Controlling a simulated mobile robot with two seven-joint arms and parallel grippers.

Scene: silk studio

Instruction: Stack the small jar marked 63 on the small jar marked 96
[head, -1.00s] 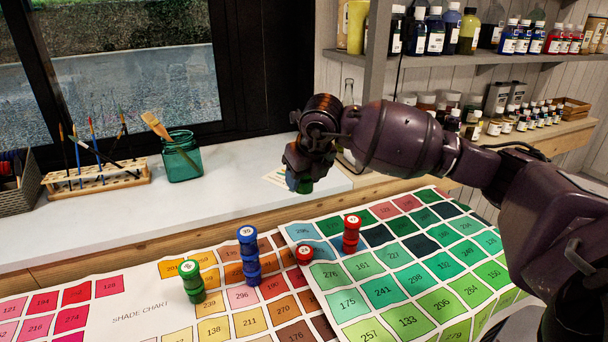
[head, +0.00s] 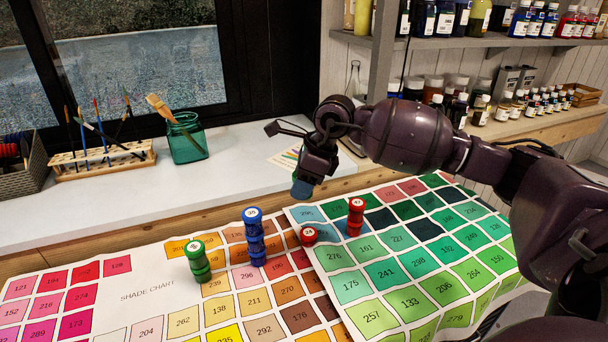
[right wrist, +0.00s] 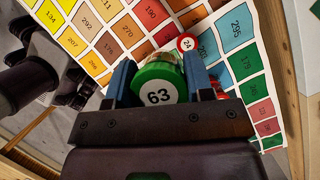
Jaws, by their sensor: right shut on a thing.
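The small green jar marked 63 (right wrist: 158,86) is between the blue-tipped fingers of my right gripper (right wrist: 156,84), which is shut on it. In the head view my right gripper (head: 302,190) holds above the chart, behind the coloured jars and apart from them. The jar itself is hardly visible there. A green stack of small jars (head: 199,262) stands upright at the left on the chart. Its top label is too small to read, so I cannot tell which jar is marked 96.
A blue stack (head: 256,243), a red stack (head: 355,217) and a low red jar marked 24 (head: 309,236) stand on the shade charts (head: 150,250). A teal glass jar with a brush (head: 187,139) and a brush rack (head: 102,160) stand on the sill. The chart's left part is clear.

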